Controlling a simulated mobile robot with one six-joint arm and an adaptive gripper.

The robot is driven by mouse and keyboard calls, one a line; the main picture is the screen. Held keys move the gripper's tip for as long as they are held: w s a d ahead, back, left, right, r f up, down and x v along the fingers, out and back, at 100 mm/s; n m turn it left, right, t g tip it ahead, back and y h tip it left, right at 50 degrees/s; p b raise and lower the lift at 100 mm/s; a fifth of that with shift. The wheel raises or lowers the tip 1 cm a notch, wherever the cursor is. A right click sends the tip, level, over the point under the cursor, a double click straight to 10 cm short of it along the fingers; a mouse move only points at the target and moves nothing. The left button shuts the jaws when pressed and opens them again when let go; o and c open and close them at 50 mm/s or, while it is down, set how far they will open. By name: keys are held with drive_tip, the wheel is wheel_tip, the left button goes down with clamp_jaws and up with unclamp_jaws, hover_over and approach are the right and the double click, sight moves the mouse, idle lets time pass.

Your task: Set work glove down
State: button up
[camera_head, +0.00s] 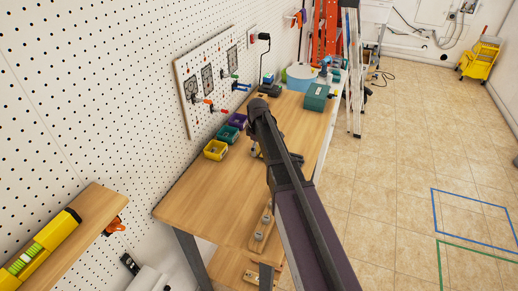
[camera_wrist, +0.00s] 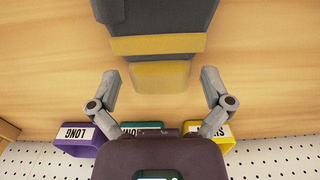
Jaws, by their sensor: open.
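The work glove (camera_wrist: 160,25) is dark grey with a yellow band and a yellow cuff end (camera_wrist: 160,75). In the wrist view it lies flat against the wooden workbench top (camera_wrist: 255,75), its upper part cut off by the frame edge. My gripper (camera_wrist: 160,77) is open, one finger on each side of the cuff end, with a clear gap to both. In the head view my arm hides most of the gripper area, and I cannot make out the glove there. The workbench (camera_head: 190,195) runs along the pegboard wall.
Purple (camera_wrist: 78,140), teal (camera_wrist: 140,128) and yellow (camera_wrist: 215,143) bins stand by the wall, close to my gripper. A teal box (camera_head: 316,97) and a blue bucket (camera_head: 300,78) are farther back. The near left part of the bench top is clear. A yellow mop bucket (camera_head: 482,58) stands far right.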

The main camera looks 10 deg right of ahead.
drive_tip(key=shift+r, duration=0.2)
wheel_tip(320, 180, up, 12)
drive_tip(key=p, duration=1.2)
drive_tip(key=shift+f, duration=0.2)
idle(0.6)
drive_tip(key=s+m, duration=1.1)
drive_tip(key=s, duration=1.3)
drive_tip(key=shift+d, duration=0.25)
